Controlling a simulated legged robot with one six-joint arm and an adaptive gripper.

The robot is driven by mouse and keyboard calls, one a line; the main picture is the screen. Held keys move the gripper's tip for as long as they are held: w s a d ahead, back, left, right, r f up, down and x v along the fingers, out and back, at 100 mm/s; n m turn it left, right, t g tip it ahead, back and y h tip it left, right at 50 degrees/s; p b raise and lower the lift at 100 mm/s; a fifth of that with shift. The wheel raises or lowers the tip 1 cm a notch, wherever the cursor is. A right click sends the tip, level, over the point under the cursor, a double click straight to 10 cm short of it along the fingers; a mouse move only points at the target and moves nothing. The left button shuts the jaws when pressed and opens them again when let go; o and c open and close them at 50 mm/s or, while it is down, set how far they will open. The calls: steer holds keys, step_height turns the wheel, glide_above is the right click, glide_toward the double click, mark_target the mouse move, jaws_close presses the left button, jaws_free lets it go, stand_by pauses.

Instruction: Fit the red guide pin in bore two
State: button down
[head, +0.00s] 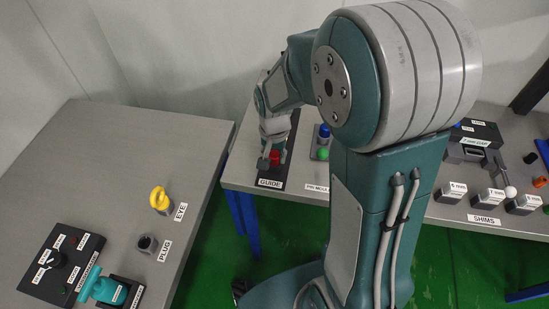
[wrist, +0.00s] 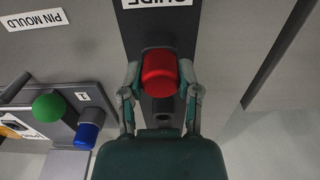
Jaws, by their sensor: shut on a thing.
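The red guide pin (wrist: 159,74) is between the two fingers of my gripper (wrist: 160,90) in the wrist view, and the fingers are shut on it. In the head view the red pin (head: 275,157) shows at the dark guide plate (head: 271,182), with my gripper (head: 272,160) around it. The plate carries a "GUIDE" label.
A pin mould block with a green pin (wrist: 49,107) and a blue pin (wrist: 87,134) stands beside the guide plate. A yellow eye (head: 160,199) and a dark plug (head: 147,243) stand on the left table. Shim blocks (head: 487,197) are at the right.

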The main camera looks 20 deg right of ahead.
mark_target(274, 154)
steer(key=shift+r, duration=3)
steer(key=shift+r, duration=2)
